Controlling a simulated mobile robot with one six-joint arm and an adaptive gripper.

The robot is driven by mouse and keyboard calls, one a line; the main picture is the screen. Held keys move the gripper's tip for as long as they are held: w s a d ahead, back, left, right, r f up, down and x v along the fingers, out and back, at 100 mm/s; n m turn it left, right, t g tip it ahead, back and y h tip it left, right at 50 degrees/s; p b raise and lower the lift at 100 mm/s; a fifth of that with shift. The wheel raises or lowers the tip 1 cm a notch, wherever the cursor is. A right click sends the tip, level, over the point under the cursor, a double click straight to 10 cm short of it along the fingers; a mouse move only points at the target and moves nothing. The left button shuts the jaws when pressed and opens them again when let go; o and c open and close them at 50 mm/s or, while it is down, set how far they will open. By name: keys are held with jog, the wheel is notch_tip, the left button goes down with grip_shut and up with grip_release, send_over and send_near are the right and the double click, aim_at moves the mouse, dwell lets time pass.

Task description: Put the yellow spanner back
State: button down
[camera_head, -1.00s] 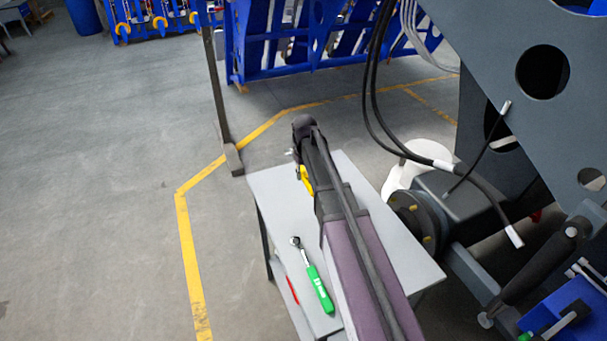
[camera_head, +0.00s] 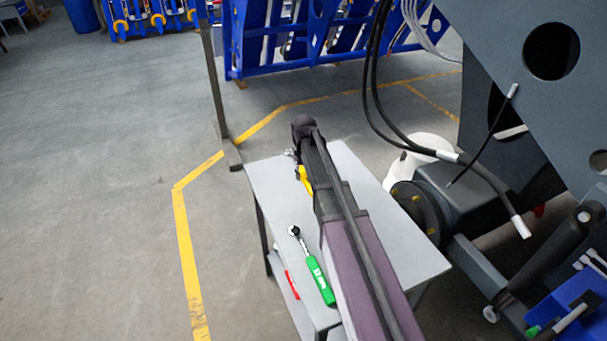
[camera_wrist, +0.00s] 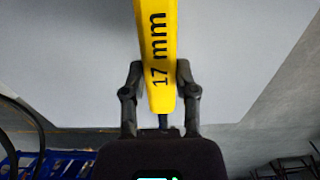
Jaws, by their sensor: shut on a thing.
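The yellow spanner (camera_wrist: 158,45), marked "17 mm", is between the two fingers of my gripper (camera_wrist: 160,95) in the wrist view. The fingers are shut on its handle, and its far end runs out of the top of that view. In the head view a small yellow part of the spanner (camera_head: 304,178) shows beside my arm, above the far left part of the grey table (camera_head: 278,200). My arm hides most of the spanner and my gripper there. I cannot tell whether the spanner touches the table.
A green-handled tool (camera_head: 319,281) lies on the table left of my arm. A red tool (camera_head: 289,283) shows lower, at the table's left side. The dark chassis (camera_head: 520,90) with hanging black cables (camera_head: 372,95) stands to the right. Open floor lies left.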

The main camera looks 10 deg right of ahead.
jog(key=shift+f+b, duration=1)
jog(key=shift+f, duration=0.3)
jog(key=shift+c, duration=1.5)
grip_release()
jog(key=s+r+m+p, duration=0.1)
jog(key=s+r+p, duration=0.4)
jog(key=s, duration=0.6)
jog(key=s+r+m+p, duration=0.1)
jog(key=s+r+p, duration=0.4)
jog(key=s, duration=0.7)
jog(key=shift+s+a+r, duration=0.15)
